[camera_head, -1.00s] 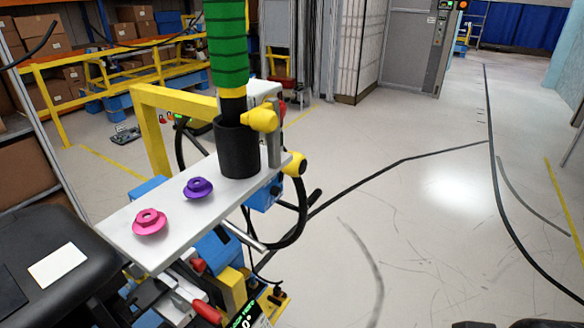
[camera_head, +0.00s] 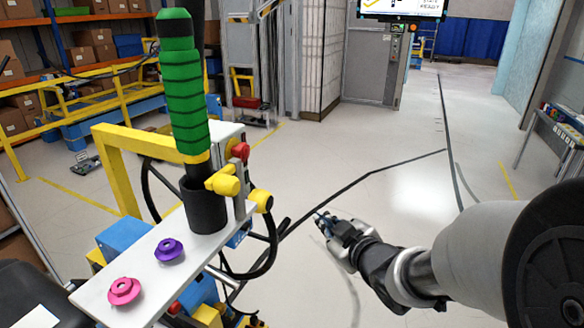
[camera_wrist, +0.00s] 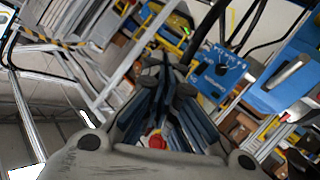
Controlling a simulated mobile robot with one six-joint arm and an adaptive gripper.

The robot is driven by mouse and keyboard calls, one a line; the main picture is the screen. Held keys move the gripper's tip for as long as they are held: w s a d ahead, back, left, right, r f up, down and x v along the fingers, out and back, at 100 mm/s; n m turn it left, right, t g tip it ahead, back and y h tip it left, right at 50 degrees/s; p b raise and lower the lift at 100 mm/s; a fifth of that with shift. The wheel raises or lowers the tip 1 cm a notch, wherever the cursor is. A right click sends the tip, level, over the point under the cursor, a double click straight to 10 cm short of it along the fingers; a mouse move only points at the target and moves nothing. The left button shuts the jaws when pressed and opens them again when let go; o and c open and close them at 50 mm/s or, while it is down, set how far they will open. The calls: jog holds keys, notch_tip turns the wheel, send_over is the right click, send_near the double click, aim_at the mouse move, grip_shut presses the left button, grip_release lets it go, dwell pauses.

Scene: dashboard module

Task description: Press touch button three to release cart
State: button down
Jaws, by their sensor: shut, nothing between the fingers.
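The cart (camera_head: 107,170) with its yellow frame stands at left in the head view. Its white plate (camera_head: 142,262) carries a pink knob (camera_head: 124,290), a purple knob (camera_head: 169,250) and a black cup (camera_head: 204,206) holding a green-wrapped post (camera_head: 184,95). Yellow round parts (camera_head: 222,183) and a red knob (camera_head: 240,150) sit beside the cup. I cannot make out a touch button numbered three. My gripper (camera_head: 322,216) is shut and empty, to the right of the cart and apart from it. In the wrist view its fingers (camera_wrist: 165,75) point toward a blurred blue panel (camera_wrist: 218,72).
Black cables (camera_head: 272,240) loop off the cart's right side, near my gripper. A grey cabinet (camera_head: 372,62) and a screen (camera_head: 404,8) stand at the back. A table (camera_head: 556,126) is at the right edge. Open floor (camera_head: 400,200) lies in the middle.

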aim_at(260, 201)
jog(key=shift+a+y, duration=0.3)
jog(key=shift+a, duration=0.1)
jog(key=w+a+b, duration=0.2)
jog(key=w+a, duration=0.1)
jog(key=a, duration=0.5)
jog(key=shift+w+a+b, duration=0.1)
jog(key=shift+a+b, duration=0.15)
jog(key=shift+b, duration=0.05)
dwell(1.3)
jog(key=shift+w+a, duration=0.1)
jog(key=shift+a, duration=0.15)
